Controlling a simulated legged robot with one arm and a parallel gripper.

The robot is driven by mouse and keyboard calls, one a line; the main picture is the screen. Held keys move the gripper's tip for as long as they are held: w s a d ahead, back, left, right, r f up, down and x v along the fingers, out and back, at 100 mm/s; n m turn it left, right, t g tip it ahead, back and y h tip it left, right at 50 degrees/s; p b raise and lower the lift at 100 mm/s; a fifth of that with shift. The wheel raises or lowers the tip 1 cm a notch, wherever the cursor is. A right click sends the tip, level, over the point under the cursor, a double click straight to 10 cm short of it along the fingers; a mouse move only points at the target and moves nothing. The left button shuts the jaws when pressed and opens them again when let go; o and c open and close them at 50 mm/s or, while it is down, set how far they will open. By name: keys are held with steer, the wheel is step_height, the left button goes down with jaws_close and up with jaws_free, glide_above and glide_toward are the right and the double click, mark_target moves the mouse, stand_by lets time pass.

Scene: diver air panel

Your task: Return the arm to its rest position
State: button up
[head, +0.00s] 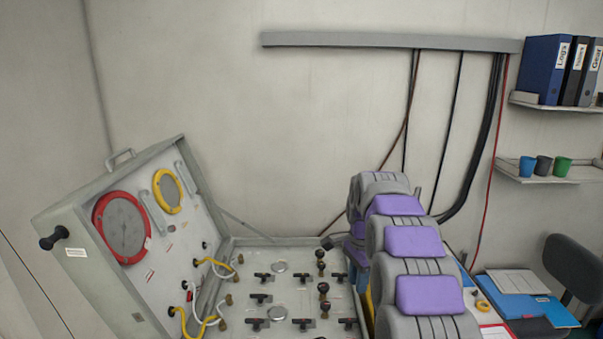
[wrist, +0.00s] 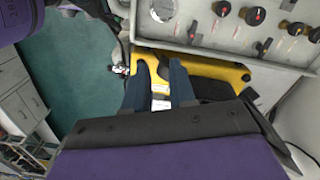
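My arm, grey with purple pads, stands in the right half of the head view, in front of the right side of the diver air panel (head: 255,284). My gripper cannot be made out clearly there. Past the fingers lies a yellow object (wrist: 202,68), below the panel's edge (wrist: 215,58). The fingers look apart from the panel and its knobs.
The panel's raised lid (head: 150,230) carries a red-ringed gauge (head: 122,228) and a yellow-ringed gauge (head: 167,191). Several black valve handles sit on its face. Right of my arm are blue folders (head: 535,308) and a dark chair (head: 573,262). Green floor (wrist: 75,65) is open at left.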

steer(key=s+r+n+b, duration=0.2)
steer(key=s+n, duration=0.3)
steer(key=s, duration=0.8)
steer(key=s+f+n+b, duration=0.2)
steer(key=s+f+n, duration=0.2)
steer(key=s, duration=1.2)
steer(key=s+f+n+g+b, duration=0.1)
steer(key=s+f+n, duration=0.4)
steer(key=s, duration=1.2)
steer(key=shift+a+f+b, duration=0.35)
steer(key=shift+f+b, duration=0.5)
steer(key=shift+o, duration=0.2)
